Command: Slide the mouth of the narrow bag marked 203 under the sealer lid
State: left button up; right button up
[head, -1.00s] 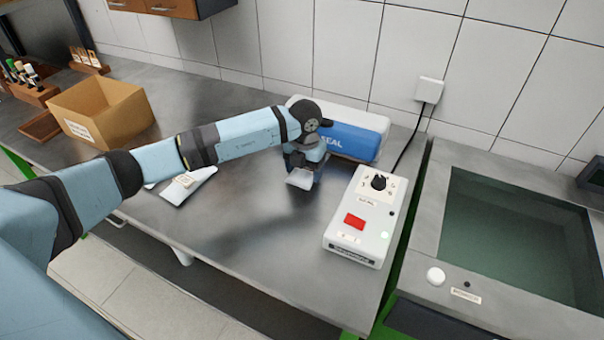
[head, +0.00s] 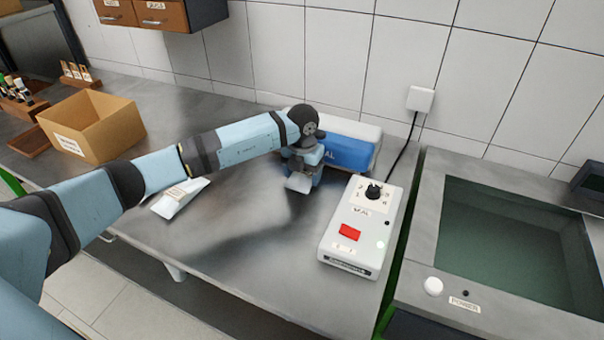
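The sealer (head: 347,152) is a long blue and white unit at the back of the steel bench, against the wall. My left gripper (head: 299,182) is low over the bench at the sealer's front left and covers part of its lettering. A pale flat piece shows at its tip; I cannot tell whether this is a finger or a held bag. A white bag with a label (head: 180,198) lies on the bench under my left forearm, partly hidden. Its number is too small to read. My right gripper is out of view.
A white control box (head: 362,228) with a black knob and red switch stands right of the gripper. A cardboard box (head: 92,127) is at the left. A sunken glassy basin (head: 515,240) is at the right. The bench's front middle is clear.

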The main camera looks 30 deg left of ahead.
pick_arm(q)
jog(key=o, duration=0.5)
notch_tip(320, 180, up, 14)
jog(key=shift+f, duration=0.1)
jog(key=shift+s, duration=0.1)
